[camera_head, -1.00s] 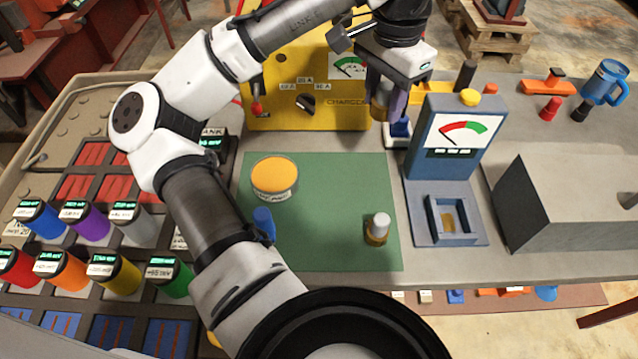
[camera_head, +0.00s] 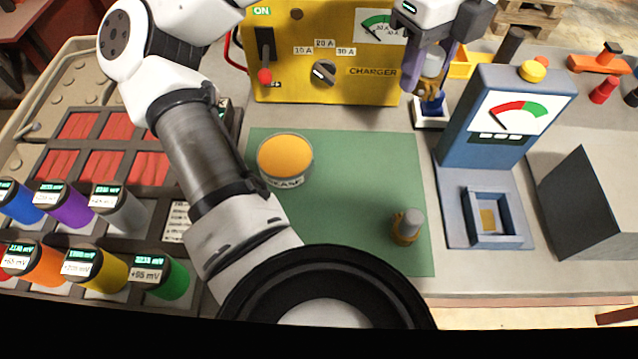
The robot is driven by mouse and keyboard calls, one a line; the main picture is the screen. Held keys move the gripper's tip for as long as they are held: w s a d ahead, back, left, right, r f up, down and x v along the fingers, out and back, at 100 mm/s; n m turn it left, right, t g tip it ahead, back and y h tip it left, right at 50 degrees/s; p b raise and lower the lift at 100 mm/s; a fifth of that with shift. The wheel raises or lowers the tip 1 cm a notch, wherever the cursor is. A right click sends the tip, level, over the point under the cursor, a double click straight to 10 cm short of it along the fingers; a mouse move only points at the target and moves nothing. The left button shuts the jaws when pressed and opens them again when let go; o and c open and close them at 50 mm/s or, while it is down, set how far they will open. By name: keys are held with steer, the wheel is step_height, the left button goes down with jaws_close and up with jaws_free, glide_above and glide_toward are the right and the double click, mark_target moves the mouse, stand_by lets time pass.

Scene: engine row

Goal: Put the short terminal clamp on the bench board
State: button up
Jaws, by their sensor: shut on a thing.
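My gripper (camera_head: 430,72) is at the upper right in the head view, above a small white tray. Its purple fingers are shut on a small brass-coloured clamp (camera_head: 433,66), which is partly hidden between them. A second clamp (camera_head: 408,227), brass with a grey top, stands upright on the right side of the green bench board (camera_head: 345,225). I cannot tell from its partly hidden shape how long the held clamp is. The held clamp is beyond the board's far right corner, not over the board.
A round orange-topped tin (camera_head: 285,158) stands on the board's left. The yellow charger (camera_head: 325,75) is behind it. The white tray (camera_head: 431,124) holds something blue. A blue gauge tester (camera_head: 500,125) stands right of the board. The board's middle is clear.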

steer(key=shift+s+m, duration=0.1)
steer(key=shift+m, duration=0.3)
steer(key=shift+f, duration=0.45)
step_height(320, 180, down, 19)
steer(key=shift+f+b, duration=0.1)
steer(key=shift+b, duration=0.2)
steer(key=shift+f, duration=0.1)
steer(key=o, duration=1.1)
step_height(320, 180, up, 12)
steer(key=shift+r, duration=0.2)
